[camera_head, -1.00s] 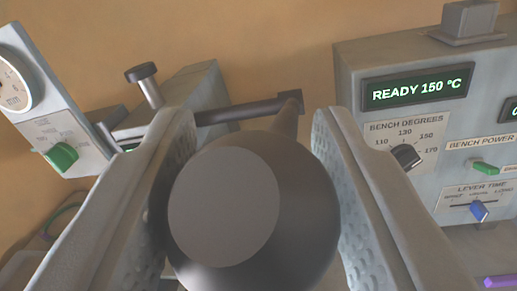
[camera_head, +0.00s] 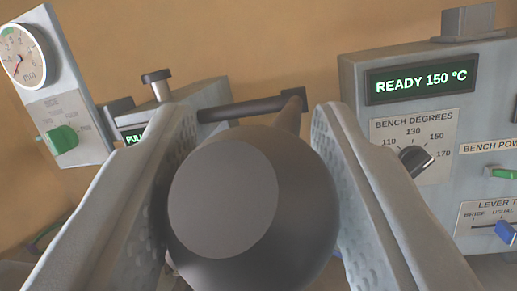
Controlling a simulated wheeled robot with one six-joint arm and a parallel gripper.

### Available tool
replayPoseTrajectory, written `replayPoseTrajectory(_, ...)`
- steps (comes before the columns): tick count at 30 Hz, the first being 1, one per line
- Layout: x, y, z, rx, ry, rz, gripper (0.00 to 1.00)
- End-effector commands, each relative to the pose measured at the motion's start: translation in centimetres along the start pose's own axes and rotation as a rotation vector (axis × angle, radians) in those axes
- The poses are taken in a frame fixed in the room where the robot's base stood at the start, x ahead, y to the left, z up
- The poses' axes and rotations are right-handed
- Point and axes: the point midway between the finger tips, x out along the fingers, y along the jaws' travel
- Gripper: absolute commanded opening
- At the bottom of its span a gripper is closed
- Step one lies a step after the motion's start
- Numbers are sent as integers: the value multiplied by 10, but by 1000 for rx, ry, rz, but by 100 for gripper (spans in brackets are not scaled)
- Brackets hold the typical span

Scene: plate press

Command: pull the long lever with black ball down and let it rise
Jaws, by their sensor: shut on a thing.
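The black ball (camera_head: 235,205) of the long lever fills the middle of the view between the two jaws. My gripper (camera_head: 250,195) is shut on the ball, with a finger on its left and right sides. The lever's shaft (camera_head: 287,115) runs back from the ball to a dark crossbar (camera_head: 250,108), which leads left to a grey press housing (camera_head: 195,95). The ball hides most of the shaft and what lies below it.
At right stands a grey control box (camera_head: 355,90) reading READY 150 °C, with a bench degrees knob (camera_head: 415,160), a green switch (camera_head: 502,173) and a blue slider (camera_head: 505,232). At left is a panel with a gauge (camera_head: 22,55) and green knob (camera_head: 62,139). A display beside the housing (camera_head: 133,136) is partly hidden.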

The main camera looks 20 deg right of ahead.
Motion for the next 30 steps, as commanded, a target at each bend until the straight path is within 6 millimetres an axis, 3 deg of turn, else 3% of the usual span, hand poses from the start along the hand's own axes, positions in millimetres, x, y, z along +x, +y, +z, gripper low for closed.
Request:
replayPoseTrajectory(7, 0, -2, -4, 0, 6, -3, 0)
replayPoseTrajectory(8, 0, -2, -4, 0, 6, -3, 45)
replayPoseTrajectory(10, 0, -2, -3, 0, 5, -2, 59)
replayPoseTrajectory(22, -5, -1, -2, 0, 2, -1, 60)
replayPoseTrajectory(30, -40, -1, -2, 2, 3, -1, 60)
